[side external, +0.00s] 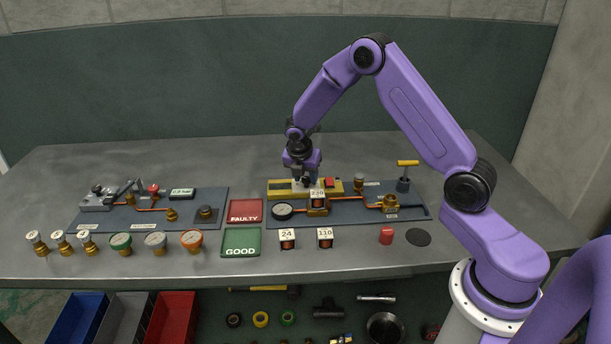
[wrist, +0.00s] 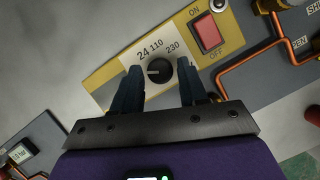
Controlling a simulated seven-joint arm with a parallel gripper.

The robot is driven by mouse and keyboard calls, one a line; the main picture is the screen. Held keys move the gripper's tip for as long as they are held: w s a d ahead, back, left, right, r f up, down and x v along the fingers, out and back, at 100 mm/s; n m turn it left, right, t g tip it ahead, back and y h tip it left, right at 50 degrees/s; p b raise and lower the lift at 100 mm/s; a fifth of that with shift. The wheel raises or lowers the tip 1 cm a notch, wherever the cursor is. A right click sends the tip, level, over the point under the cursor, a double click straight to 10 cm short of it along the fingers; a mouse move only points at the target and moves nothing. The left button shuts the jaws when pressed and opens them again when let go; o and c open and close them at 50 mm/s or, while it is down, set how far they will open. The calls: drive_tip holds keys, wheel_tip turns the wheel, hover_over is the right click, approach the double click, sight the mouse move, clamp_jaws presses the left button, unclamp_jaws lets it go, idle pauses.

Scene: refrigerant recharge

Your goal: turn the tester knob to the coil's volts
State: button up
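The yellow tester (side external: 283,187) stands at the back of the right-hand board; my gripper (side external: 304,182) is over it. In the wrist view, the tester's pale dial plate (wrist: 134,70) carries the marks 24, 110 and 230 around a black knob (wrist: 160,70). A small light mark on the knob appears toward its left side; its exact setting is hard to tell. My gripper (wrist: 158,66) is open, with one dark finger on each side of the knob and gaps between. A coil marked 230 (side external: 317,197) sits on the board's pipework in front of the tester.
A red ON/OFF switch (wrist: 207,33) is on the tester, right of the knob. Coils marked 24 (side external: 287,239) and 110 (side external: 325,238) stand in front of the board. A round gauge (side external: 283,211) and copper pipe (side external: 347,198) lie close by. FAULTY (side external: 244,211) and GOOD (side external: 241,242) trays are left.

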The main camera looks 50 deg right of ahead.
drive_tip(key=c, duration=0.6)
drive_tip(key=shift+m, duration=0.3)
drive_tip(key=m, duration=0.1)
drive_tip(key=m+g, duration=0.1)
drive_tip(key=m, duration=0.2)
drive_tip(key=shift+w+g+h, duration=0.25)
drive_tip(key=shift+g+h, duration=0.05)
drive_tip(key=shift+g, duration=0.1)
drive_tip(key=m+g, duration=0.1)
drive_tip(key=m, duration=0.2)
drive_tip(key=m+g, duration=0.1)
drive_tip(key=m, duration=0.2)
drive_tip(key=shift+w+y, duration=0.15)
drive_tip(key=shift+y, duration=0.25)
drive_tip(key=m+y, duration=0.1)
drive_tip(key=m, duration=0.2)
drive_tip(key=m+g, duration=0.1)
drive_tip(key=m, duration=0.2)
drive_tip(key=shift+w+d+g+y, duration=0.2)
drive_tip(key=shift+g+y, duration=0.1)
drive_tip(key=shift+y, duration=0.1)
drive_tip(key=m, duration=0.2)
drive_tip(key=m+y, duration=0.1)
drive_tip(key=m, duration=0.1)
drive_tip(key=shift+d+m+g+y, duration=0.15)
drive_tip(key=shift+m+g+y, duration=0.15)
drive_tip(key=shift+d+m+y, duration=0.1)
drive_tip(key=shift+m+y, duration=0.3)
drive_tip(key=shift+m, duration=1.1)
